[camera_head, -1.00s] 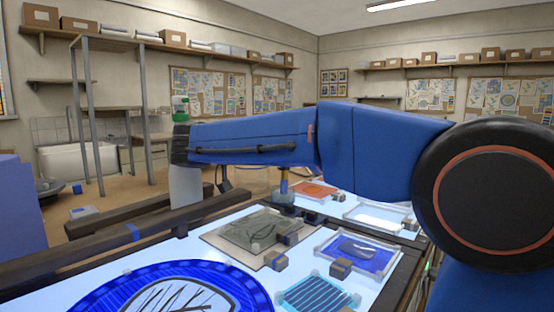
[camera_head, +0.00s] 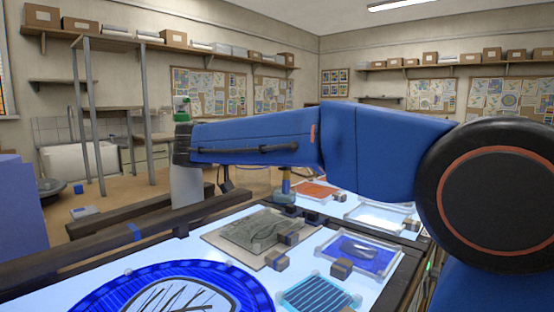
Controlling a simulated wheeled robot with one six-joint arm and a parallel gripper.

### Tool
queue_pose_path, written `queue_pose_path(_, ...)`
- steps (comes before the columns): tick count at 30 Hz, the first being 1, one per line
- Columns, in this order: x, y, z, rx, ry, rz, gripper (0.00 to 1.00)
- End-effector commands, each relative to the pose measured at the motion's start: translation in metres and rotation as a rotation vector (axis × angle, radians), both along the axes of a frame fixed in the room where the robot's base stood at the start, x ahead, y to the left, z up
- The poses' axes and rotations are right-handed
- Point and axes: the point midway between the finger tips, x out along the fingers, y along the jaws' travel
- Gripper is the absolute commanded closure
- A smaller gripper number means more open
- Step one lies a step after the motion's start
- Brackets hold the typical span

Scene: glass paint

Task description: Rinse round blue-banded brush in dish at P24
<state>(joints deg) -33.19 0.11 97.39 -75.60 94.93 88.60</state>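An upright brush (camera_head: 285,186) with a blue band shows just below my blue arm, near the middle of the view. Its upper part is hidden behind the arm. Its lower end is at a small grey-blue dish (camera_head: 284,198) at the back of the lit table; whether it is inside the dish or touching it is too small to tell. My gripper is hidden behind my arm, so its fingers and any hold on the brush do not show. No P24 label is readable.
The lit table (camera_head: 110,268) carries a round blue glass piece (camera_head: 110,301), a grey patterned panel (camera_head: 248,229), a blue panel (camera_head: 372,255), a striped panel (camera_head: 318,296) and an orange panel (camera_head: 314,190). Small dark blocks stand among them. A dark rail (camera_head: 150,228) runs along the left edge.

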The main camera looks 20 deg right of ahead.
Motion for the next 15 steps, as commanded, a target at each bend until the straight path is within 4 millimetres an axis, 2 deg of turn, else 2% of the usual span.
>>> queue_pose_path(15,0.005,0.011,0.000,0.000,0.000,-0.001,1.00)
